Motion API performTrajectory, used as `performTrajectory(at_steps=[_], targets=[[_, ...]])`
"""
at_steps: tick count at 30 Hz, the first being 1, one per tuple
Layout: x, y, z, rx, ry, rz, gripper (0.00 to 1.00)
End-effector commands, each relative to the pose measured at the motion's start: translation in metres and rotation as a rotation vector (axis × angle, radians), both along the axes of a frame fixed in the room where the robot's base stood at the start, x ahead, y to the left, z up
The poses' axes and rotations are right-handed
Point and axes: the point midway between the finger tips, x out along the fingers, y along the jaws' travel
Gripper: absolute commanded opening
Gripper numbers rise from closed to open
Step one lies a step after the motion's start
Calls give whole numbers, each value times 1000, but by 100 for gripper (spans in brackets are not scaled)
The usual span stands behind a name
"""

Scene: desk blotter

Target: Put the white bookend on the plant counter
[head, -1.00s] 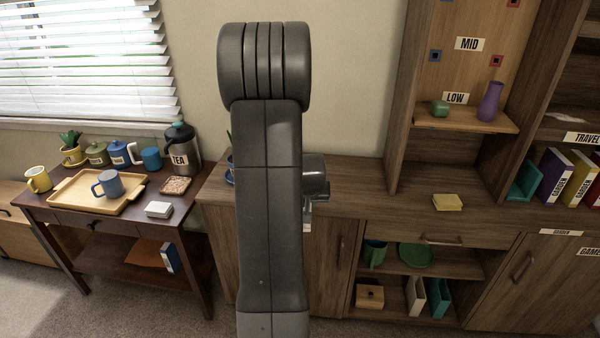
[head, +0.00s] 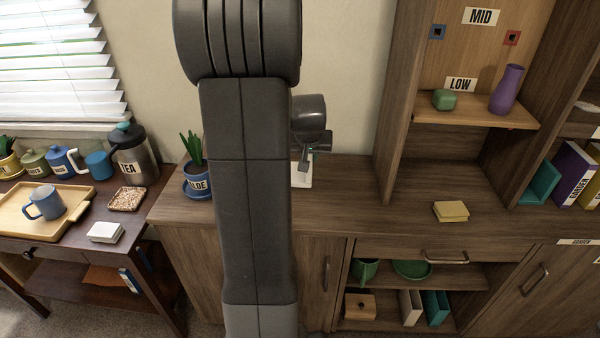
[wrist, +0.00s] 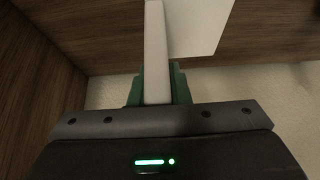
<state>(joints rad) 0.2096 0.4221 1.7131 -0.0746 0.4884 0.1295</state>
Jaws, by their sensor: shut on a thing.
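My gripper (head: 309,158) is over the wooden counter (head: 350,205) and is partly hidden by my arm in the head view. In the wrist view, its green fingertips (wrist: 156,86) are shut on the white bookend (wrist: 155,50). The bookend's upright plate shows edge-on between the fingers, with its broad white plate to the right. In the head view, part of the bookend (head: 303,176) shows beside my arm, against the counter and wall. I cannot tell whether it touches the counter. The aloe plant (head: 196,180) stands in a blue pot on this counter, left of my arm.
A yellow block (head: 451,211) lies on the counter to the right. The shelf unit (head: 392,110) rises behind it, with a purple vase (head: 506,90) on its low shelf. A side table (head: 70,238) holding a tray and mugs stands left. The counter between arm and yellow block is clear.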

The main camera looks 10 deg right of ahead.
Motion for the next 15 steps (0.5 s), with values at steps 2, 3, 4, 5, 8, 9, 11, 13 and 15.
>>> performTrajectory(at_steps=[2, 3, 4, 5, 8, 9, 11, 13, 15], targets=[[0, 0, -11, 0, 0, 0, 0], [0, 0, -14, 0, 0, 1, 0], [0, 0, -16, -1, -1, 1, 0], [1, 0, -17, -1, -2, 1, 0], [0, 0, -26, -1, -1, 2, 0], [0, 0, -31, -1, 1, 2, 0], [0, 0, -41, -2, 3, 2, 0], [0, 0, -50, -1, 0, 2, 0], [0, 0, -55, -1, -1, 1, 0]])
